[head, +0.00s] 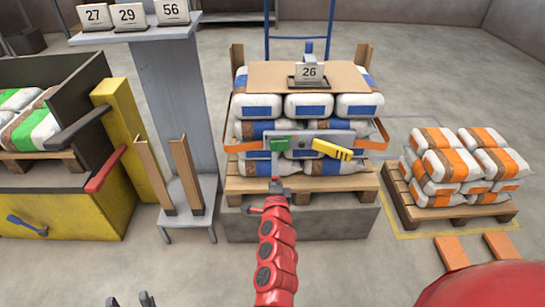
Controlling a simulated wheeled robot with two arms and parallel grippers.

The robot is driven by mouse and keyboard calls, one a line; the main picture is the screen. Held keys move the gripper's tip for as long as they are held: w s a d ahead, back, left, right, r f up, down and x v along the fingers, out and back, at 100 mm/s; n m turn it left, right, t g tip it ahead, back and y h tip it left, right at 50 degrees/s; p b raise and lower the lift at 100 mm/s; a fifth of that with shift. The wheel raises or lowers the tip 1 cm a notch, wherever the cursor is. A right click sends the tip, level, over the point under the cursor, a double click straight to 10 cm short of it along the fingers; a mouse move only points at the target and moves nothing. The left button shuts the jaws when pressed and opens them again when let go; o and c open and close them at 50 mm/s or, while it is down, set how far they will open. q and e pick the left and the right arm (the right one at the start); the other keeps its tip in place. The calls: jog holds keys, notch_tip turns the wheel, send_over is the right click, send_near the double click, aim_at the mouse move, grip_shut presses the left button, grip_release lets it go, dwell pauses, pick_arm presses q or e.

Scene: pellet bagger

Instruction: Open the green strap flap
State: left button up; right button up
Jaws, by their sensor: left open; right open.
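The green strap flap (280,144) is on the left part of a grey bar (308,137) on the front of the middle bag stack. A yellow flap (333,149) slants on the bar's right part. An orange strap (371,143) joins the bar's ends. My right gripper (275,182) is open, just below and in front of the green flap; whether it touches is unclear. A dark piece hangs below the flap, close to the fingers. How far the flap stands open cannot be told. My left gripper (131,300) is open at the bottom left edge, mostly cut off.
The stack of white and blue bags (262,106) stands on a pallet (350,184), topped by cardboard (265,76) and a 26 sign (309,73). Orange bags (440,160) are on a pallet at right. A grey post (180,90) and a yellow machine (115,205) stand left.

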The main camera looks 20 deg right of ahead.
aim_at(273, 147)
jog(key=b+x, duration=0.1)
jog(key=x, duration=0.5)
jog(key=shift+w+d+f, duration=0.2)
jog(key=shift+w, duration=0.15)
jog(key=shift+w+d+r, duration=0.1)
jog(key=shift+w, duration=0.55)
